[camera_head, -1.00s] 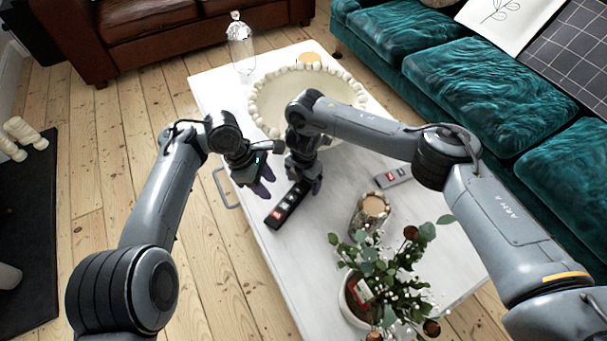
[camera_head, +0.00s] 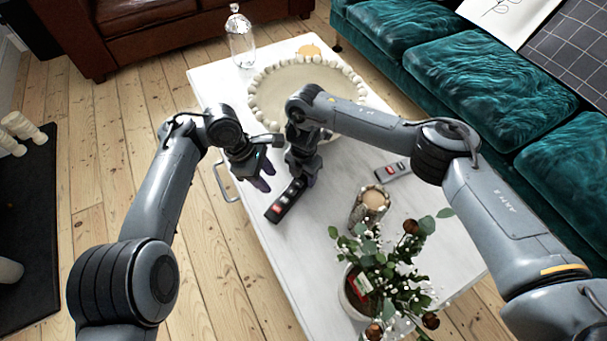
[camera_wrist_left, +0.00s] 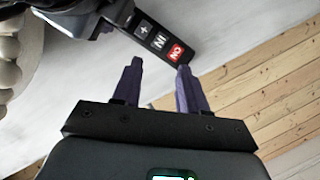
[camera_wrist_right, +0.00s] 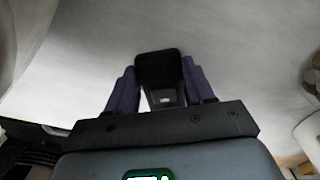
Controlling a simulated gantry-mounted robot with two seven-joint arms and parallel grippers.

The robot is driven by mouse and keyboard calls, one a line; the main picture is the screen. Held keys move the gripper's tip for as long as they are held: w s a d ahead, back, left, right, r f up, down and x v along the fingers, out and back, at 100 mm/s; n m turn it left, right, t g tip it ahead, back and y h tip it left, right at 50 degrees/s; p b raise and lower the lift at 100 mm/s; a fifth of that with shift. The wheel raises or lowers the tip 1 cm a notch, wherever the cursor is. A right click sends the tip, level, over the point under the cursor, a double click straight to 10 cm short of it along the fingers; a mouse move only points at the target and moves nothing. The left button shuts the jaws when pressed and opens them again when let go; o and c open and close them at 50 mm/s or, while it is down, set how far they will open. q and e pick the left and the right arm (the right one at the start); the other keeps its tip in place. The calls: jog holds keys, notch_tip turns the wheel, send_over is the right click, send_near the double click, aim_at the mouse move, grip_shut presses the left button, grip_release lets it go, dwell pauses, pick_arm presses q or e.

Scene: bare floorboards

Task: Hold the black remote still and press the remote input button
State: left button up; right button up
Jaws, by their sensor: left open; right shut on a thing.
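The black remote (camera_head: 283,206) lies on the white table, its near end toward the front left edge. Its buttons, a red one among them, show in the left wrist view (camera_wrist_left: 157,40), and its dark end shows in the right wrist view (camera_wrist_right: 159,68). My right gripper (camera_head: 304,176) is shut on the far part of the remote, with a finger on each side. My left gripper (camera_head: 265,180) is open and empty, just left of the remote. In the left wrist view its fingertips (camera_wrist_left: 160,62) sit close to the button end. The gripper covers the remote's far part.
A grey remote (camera_head: 393,172) lies to the right on the white table (camera_head: 330,270). A beaded round tray (camera_head: 270,85) and a glass bottle (camera_head: 240,40) are at the back.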

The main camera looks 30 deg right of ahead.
pick_arm(q)
jog(key=shift+c, duration=0.4)
grip_shut()
dwell(1.4)
